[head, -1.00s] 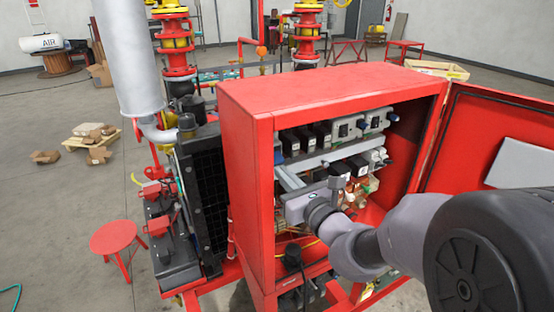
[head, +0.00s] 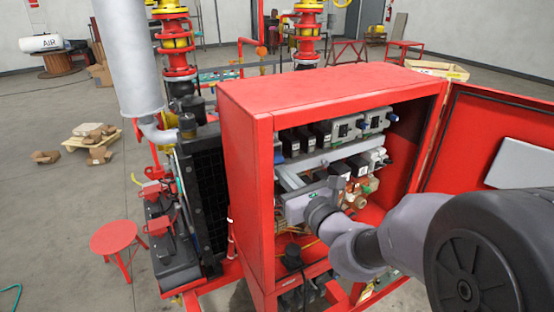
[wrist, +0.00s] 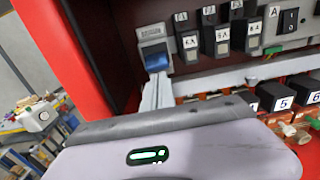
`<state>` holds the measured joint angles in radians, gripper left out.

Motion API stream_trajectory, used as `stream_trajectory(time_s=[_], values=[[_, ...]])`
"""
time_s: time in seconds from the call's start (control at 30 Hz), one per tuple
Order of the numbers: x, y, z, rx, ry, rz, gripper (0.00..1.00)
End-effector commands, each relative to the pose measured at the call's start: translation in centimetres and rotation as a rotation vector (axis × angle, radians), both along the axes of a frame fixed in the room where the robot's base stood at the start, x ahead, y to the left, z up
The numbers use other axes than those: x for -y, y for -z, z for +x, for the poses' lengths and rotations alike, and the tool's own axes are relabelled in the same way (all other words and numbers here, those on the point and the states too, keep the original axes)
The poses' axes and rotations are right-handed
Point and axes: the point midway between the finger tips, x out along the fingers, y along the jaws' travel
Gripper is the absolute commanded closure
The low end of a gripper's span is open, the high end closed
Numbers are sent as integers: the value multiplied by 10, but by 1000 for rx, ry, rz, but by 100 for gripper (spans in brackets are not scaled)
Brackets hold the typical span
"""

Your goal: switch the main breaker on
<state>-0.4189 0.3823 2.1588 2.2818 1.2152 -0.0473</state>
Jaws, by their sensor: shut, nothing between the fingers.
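In the wrist view, a grey unit with a blue front (wrist: 156,58) sits at the left end of the upper row in the open red cabinet. It may be the main breaker; no readable label on it shows. My gripper (wrist: 158,92) is shut and empty, its fingers pointing up just below the blue front. Whether they touch it I cannot tell. In the head view, my gripper (head: 284,172) reaches into the cabinet's left side, and the blue-fronted unit is hard to make out there.
The red cabinet (head: 240,150) has its door (head: 480,150) open to the right. Several black numbered breakers (wrist: 220,38) line the upper row, with a switch marked 1 and 0 (wrist: 290,21) to the right. A grey rail (wrist: 230,78) runs below, above more black units (wrist: 270,97).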

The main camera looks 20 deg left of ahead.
Motion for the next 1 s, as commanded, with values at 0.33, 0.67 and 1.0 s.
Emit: stream_trajectory(time_s=[0.33,0.67,1.0], values=[[-1,-7,1,9,1,9,100],[-1,-16,1,9,0,8,100],[-1,-23,1,5,-1,4,100]])
